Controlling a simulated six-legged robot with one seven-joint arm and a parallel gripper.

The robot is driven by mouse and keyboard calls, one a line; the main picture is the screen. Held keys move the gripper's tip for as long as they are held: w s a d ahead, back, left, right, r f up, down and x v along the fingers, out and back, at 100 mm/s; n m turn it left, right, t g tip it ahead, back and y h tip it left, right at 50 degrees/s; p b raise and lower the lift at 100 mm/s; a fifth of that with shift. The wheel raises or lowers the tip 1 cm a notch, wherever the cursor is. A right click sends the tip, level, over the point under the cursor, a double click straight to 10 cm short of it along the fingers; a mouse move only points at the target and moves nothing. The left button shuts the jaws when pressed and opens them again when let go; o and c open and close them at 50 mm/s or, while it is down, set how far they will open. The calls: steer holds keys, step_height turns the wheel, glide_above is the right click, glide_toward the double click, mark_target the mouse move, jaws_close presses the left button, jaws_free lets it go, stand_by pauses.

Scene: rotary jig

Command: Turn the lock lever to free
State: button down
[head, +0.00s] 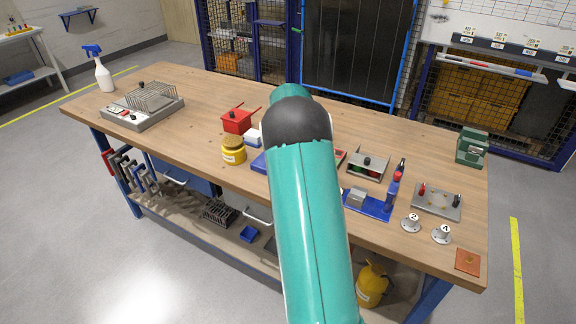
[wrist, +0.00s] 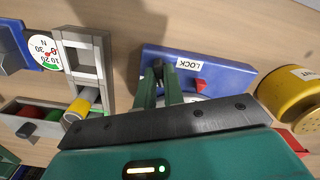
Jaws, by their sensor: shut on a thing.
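The blue rotary jig (wrist: 225,72) bears a white LOCK label (wrist: 188,64) in the wrist view. My gripper (wrist: 159,75) reaches over it with two green fingers, shut on the dark lock lever (wrist: 158,66), whose tip shows between the fingertips. A red pointer (wrist: 201,84) lies to the right of the fingers, below the label. A pale round part of the jig behind it is mostly hidden by my gripper body. In the head view only the left edge of the blue jig (head: 258,163) clearly shows; my arm hides the gripper and lever.
A yellow pot (wrist: 288,98) stands close to the right of the jig in the wrist view. A grey frame block (wrist: 103,45) and a dial (wrist: 42,50) stand to the left. In the head view, a red box (head: 237,121) stands behind the pot; the bench's left middle is clear.

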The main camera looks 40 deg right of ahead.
steer(key=m, duration=0.4)
steer(key=shift+w+r+m, duration=0.1)
steer(key=shift+m, duration=0.2)
stand_by(0.3)
steer(key=c, duration=1.5)
jaws_free()
step_height(320, 180, up, 14)
